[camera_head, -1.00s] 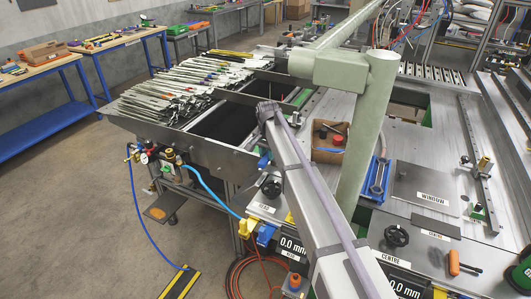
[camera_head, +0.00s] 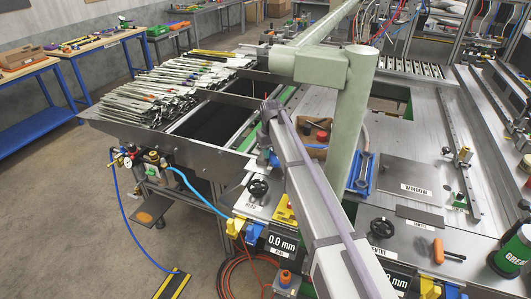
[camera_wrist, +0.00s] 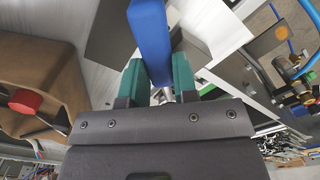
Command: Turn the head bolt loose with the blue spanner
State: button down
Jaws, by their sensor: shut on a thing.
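My gripper (camera_wrist: 157,82) has teal fingers shut on the blue spanner (camera_wrist: 150,35), whose blue handle stands out between them in the wrist view. In the head view a small blue part shows at the end of my arm, close to the near left corner of the machine bed. Much of my gripper there is hidden by my own arm. The black knob (camera_head: 258,187) stands by a label at the machine's near left corner, next to a 0.0 mm display (camera_head: 281,243). I cannot make out the head bolt, or whether the spanner touches it.
A cardboard box (camera_head: 314,131) holding a red-capped item and a blue tray (camera_head: 362,173) with spanners lie right of my arm. A metal-part bin (camera_head: 158,130) is left.

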jog(key=shift+a, duration=0.15)
jog(key=shift+r+p, duration=0.7)
dwell(0.8)
jog(key=shift+r, duration=0.2)
jog(key=shift+r+p, duration=0.3)
jog(key=shift+p, duration=0.2)
dwell(0.4)
notch_tip(320, 180, up, 3)
jog(key=p, duration=0.2)
jog(key=shift+f+p, duration=0.15)
jog(key=shift+p, duration=0.2)
jog(key=c, duration=1.4)
grip_release()
jog(key=shift+f, duration=0.1)
grip_shut()
